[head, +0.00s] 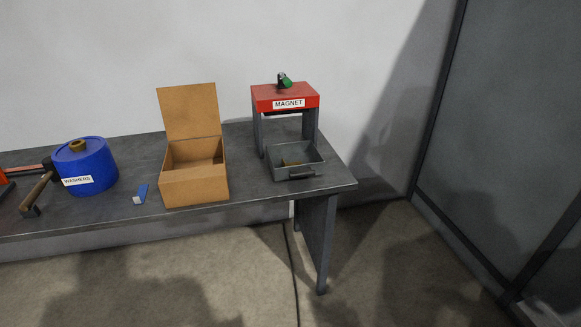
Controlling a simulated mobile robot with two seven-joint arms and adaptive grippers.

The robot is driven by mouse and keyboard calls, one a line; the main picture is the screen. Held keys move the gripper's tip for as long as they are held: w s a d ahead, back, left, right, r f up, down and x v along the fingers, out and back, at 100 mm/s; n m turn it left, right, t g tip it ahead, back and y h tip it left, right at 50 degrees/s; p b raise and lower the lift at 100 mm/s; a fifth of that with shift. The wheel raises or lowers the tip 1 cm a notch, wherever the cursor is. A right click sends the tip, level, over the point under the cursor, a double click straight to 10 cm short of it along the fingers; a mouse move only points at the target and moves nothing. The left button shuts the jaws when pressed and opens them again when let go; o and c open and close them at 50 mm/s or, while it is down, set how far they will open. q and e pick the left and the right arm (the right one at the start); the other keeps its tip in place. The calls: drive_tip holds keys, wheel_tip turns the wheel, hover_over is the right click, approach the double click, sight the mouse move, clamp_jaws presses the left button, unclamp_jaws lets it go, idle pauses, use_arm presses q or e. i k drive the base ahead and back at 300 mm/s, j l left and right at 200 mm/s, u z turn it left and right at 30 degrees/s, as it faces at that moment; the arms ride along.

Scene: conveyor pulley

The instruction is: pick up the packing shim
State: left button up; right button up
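No part is labelled as the packing shim, and I cannot tell for sure which piece it is. A small blue block with a pale end (141,194) lies on the table between the blue drum and the cardboard box. A small brass-coloured piece (291,163) lies inside the grey tray (284,176) under the red magnet stand; its shape is too small to make out. Neither of my grippers is in view.
The grey table (250,190) holds a blue drum marked WASHERS (97,158), an open cardboard box (194,188), and a red stand marked MAGNET (275,93) with a green-handled part (285,82) on top. A hammer (38,191) lies at the left. The table's right end is bare.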

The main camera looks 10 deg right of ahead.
sight(284, 165)
drive_tip(key=i+j, duration=0.15)
drive_tip(key=i, duration=0.2)
drive_tip(key=i+j+z, duration=0.2)
drive_tip(key=z, duration=0.15)
drive_tip(key=i+j+z, duration=0.35)
drive_tip(key=i+l, duration=0.05)
